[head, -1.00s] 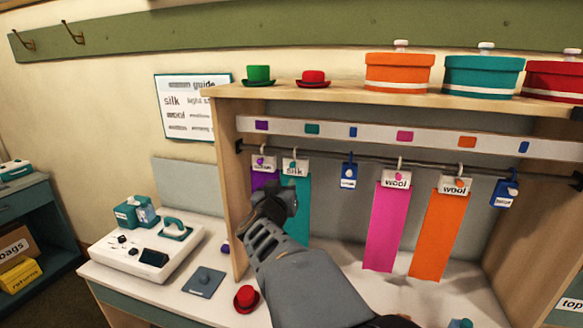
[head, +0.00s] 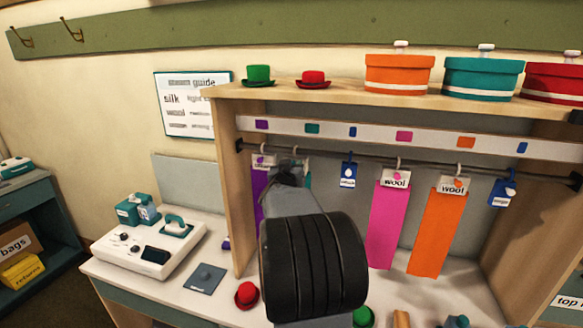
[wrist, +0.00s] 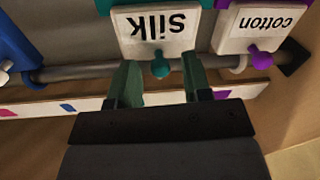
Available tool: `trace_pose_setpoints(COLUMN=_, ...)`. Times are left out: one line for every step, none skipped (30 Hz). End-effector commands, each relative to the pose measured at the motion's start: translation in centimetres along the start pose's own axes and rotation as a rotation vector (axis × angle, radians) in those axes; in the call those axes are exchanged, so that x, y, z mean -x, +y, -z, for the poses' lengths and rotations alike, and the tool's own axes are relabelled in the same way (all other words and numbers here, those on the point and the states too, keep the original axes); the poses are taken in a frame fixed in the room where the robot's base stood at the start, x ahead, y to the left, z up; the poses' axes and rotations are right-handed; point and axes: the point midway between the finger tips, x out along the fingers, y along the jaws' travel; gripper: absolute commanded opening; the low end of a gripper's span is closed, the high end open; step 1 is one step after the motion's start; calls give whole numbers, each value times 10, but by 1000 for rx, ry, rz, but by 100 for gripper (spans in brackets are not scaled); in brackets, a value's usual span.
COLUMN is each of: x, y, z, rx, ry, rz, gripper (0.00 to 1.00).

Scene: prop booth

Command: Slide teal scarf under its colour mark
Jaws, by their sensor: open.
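The teal scarf (head: 308,178) hangs from the rail, mostly hidden behind my arm in the head view. In the wrist view, which is upside down, its white "silk" tag (wrist: 155,27) carries a teal knob (wrist: 160,66). My gripper (wrist: 161,70) is open, with one finger on each side of that knob; I cannot tell if either touches it. In the head view my gripper (head: 292,172) is at the tag, its fingers unclear. The teal colour mark (head: 312,129) is on the white strip above the rail, slightly right of my gripper.
The purple scarf (head: 258,190) with the cotton tag (wrist: 255,29) hangs close to the left. A blue tag (head: 348,174) hangs to the right, then the pink scarf (head: 389,225) and the orange scarf (head: 438,233). The rail (head: 325,154) has a gap right of the blue tag.

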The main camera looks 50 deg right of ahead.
Motion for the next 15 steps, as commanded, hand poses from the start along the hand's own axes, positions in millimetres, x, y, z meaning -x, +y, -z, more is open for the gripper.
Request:
trace_pose_setpoints(x=0, y=0, z=0, rx=0, ry=0, rz=0, gripper=45)
trace_pose_setpoints(x=0, y=0, z=0, rx=0, ry=0, rz=0, gripper=45)
trace_pose_setpoints(x=0, y=0, z=0, rx=0, ry=0, rz=0, gripper=45)
trace_pose_setpoints(x=0, y=0, z=0, rx=0, ry=0, rz=0, gripper=45)
trace_pose_setpoints(x=0, y=0, z=0, rx=0, ry=0, rz=0, gripper=45)
trace_pose_setpoints(x=0, y=0, z=0, rx=0, ry=0, rz=0, gripper=45)
trace_pose_setpoints(x=0, y=0, z=0, rx=0, ry=0, rz=0, gripper=43)
trace_pose_setpoints(x=0, y=0, z=0, rx=0, ry=0, rz=0, gripper=40)
trace_pose_setpoints(x=0, y=0, z=0, rx=0, ry=0, rz=0, gripper=36)
trace_pose_setpoints(x=0, y=0, z=0, rx=0, ry=0, rz=0, gripper=33)
trace_pose_setpoints(x=0, y=0, z=0, rx=0, ry=0, rz=0, gripper=31)
trace_pose_setpoints(x=0, y=0, z=0, rx=0, ry=1, rz=0, gripper=27)
trace_pose_setpoints(x=0, y=0, z=0, rx=0, ry=0, rz=0, gripper=24)
trace_pose_setpoints(x=0, y=0, z=0, rx=0, ry=0, rz=0, gripper=21)
trace_pose_setpoints(x=0, y=0, z=0, rx=0, ry=0, rz=0, gripper=17)
